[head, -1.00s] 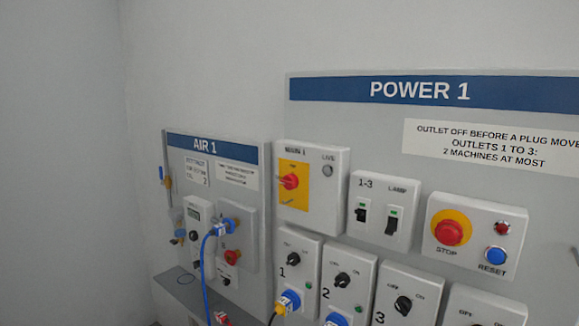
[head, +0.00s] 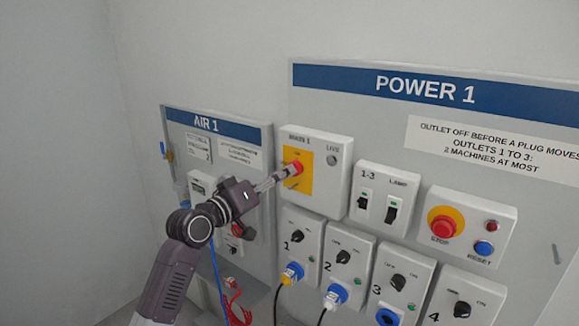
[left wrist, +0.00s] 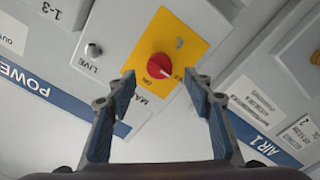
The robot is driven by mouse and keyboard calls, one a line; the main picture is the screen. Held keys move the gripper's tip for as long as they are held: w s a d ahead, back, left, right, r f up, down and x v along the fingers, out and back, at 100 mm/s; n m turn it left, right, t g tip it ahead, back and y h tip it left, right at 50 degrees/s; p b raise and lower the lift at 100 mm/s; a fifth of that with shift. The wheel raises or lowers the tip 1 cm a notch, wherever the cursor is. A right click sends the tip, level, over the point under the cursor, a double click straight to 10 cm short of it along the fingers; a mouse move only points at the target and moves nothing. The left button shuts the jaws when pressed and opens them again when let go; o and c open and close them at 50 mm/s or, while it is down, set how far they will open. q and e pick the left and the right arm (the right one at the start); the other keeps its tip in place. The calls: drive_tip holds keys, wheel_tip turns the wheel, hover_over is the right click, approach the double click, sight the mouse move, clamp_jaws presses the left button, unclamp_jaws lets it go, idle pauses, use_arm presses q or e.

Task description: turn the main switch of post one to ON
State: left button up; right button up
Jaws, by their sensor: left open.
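The main switch of post one is a red rotary knob (head: 296,166) on a yellow plate (head: 293,184), on a white box labelled MAIN 1 at the upper left of the POWER 1 panel. It also shows in the left wrist view as a red knob (left wrist: 158,67). My left gripper (head: 284,175) is at the knob in the head view, hiding part of it. In the left wrist view my left gripper (left wrist: 160,77) is open, its fingertips apart on either side of the knob's near edge. I see no clear contact. The knob's exact setting is hard to read. My right gripper is out of view.
A grey LIVE lamp (head: 332,159) sits right of the knob. Breaker switches (head: 391,212), a red STOP button (head: 442,228) and several outlet boxes are close by. The AIR 1 panel (head: 250,135) with a blue hose (head: 217,280) is to the left.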

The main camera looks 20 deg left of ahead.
use_arm(q)
drive_tip(key=p+x, duration=0.1)
drive_tip(key=x, duration=0.4)
drive_tip(key=shift+p, duration=0.3)
drive_tip(key=shift+d, duration=0.1)
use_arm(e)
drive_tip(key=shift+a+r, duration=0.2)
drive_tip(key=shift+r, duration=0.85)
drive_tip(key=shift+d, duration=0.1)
use_arm(q)
drive_tip(key=c, duration=1.2)
drive_tip(key=shift+o, duration=0.2)
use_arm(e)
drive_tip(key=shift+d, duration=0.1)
